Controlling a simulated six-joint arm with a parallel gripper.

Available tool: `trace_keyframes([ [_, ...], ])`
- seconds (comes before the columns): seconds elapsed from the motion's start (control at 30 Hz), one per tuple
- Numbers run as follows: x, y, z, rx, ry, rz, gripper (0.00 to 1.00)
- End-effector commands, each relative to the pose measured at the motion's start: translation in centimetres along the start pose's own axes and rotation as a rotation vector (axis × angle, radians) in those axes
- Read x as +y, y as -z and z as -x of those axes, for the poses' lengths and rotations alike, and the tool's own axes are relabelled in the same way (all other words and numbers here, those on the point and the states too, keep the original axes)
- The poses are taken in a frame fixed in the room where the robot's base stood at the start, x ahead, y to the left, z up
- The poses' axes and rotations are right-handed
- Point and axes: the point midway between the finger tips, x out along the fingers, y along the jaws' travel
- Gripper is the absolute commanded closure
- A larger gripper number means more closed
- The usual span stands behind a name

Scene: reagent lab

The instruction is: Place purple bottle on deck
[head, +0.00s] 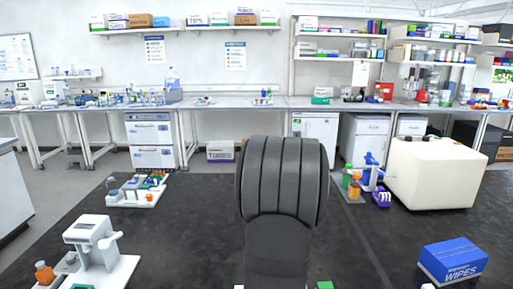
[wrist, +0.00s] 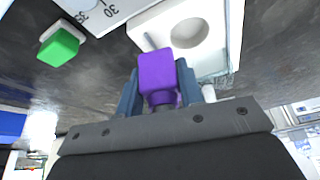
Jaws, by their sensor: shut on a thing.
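The purple bottle (wrist: 157,72) is between the blue fingers of my gripper (wrist: 158,88) in the wrist view. My gripper is shut on it. A white block with a round recess (wrist: 190,34) shows just beyond the bottle. The bottle overlaps the block's edge in the picture, and I cannot tell whether they touch. In the head view my dark arm fills the middle and hides the gripper and the bottle. I cannot tell for sure which surface is the deck.
A green block (wrist: 59,45) and a white plate marked 30 and 35 (wrist: 88,10) lie near the bottle. In the head view, a blue wipes box (head: 453,260) and a cream machine (head: 434,172) stand right. A white device (head: 97,250) stands left on the dark table (head: 185,225).

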Motion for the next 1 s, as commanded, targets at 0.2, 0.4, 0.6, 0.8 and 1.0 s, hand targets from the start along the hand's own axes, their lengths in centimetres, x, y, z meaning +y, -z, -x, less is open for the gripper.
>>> trace_keyframes([
  [0.2,-6.7,-2.5,0.5,0.002,0.057,0.147,0.91],
  [0.4,-8.9,-3.5,0.7,0.003,0.077,0.197,0.91],
  [0.6,-9.1,-3.6,0.8,0.003,0.079,0.202,0.91],
  [0.8,-7.8,-3.0,0.6,0.002,0.067,0.172,0.91],
  [1.0,-1.8,-0.6,0.0,0.001,0.016,0.039,0.91],
])
